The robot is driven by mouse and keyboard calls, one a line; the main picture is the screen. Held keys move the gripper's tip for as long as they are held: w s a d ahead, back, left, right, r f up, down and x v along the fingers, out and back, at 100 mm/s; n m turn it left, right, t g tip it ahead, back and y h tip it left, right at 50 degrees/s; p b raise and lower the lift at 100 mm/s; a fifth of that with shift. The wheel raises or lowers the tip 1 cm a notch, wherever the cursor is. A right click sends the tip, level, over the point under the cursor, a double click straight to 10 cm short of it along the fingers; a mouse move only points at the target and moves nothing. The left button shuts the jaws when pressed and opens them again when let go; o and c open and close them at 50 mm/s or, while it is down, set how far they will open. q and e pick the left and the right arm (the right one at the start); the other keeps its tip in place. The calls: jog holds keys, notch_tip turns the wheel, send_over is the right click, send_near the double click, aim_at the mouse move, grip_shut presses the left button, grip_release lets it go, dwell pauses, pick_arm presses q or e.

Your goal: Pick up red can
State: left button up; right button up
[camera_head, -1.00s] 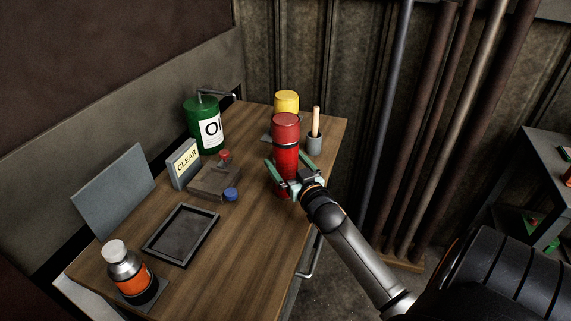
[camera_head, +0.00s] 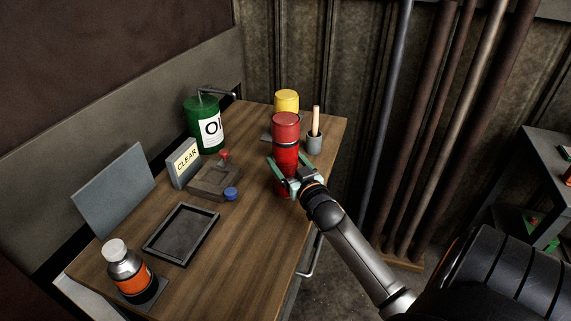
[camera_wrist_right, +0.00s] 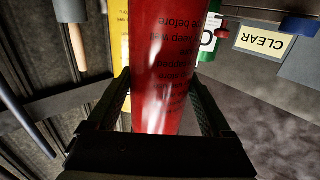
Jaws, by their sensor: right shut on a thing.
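The red can (camera_head: 286,131) stands upright near the right edge of the wooden table, in front of the yellow can. It is tall, with a dark band around its upper part. My right gripper (camera_head: 284,183) is shut on its lower part, with one finger on each side. In the right wrist view the red can (camera_wrist_right: 168,65) fills the middle, with dark printed text, between the two fingers of the gripper (camera_wrist_right: 165,105). I cannot tell whether its base touches the table. My left gripper is not in view.
A green oil can (camera_head: 204,127), a CLEAR sign (camera_head: 184,163), a dark tray (camera_head: 151,250) and an orange-banded bottle (camera_head: 129,268) are to the left. The table front (camera_head: 250,262) is bare.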

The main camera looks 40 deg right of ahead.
jog(key=shift+c, duration=1.4)
grip_shut()
jog(key=shift+r, duration=0.15)
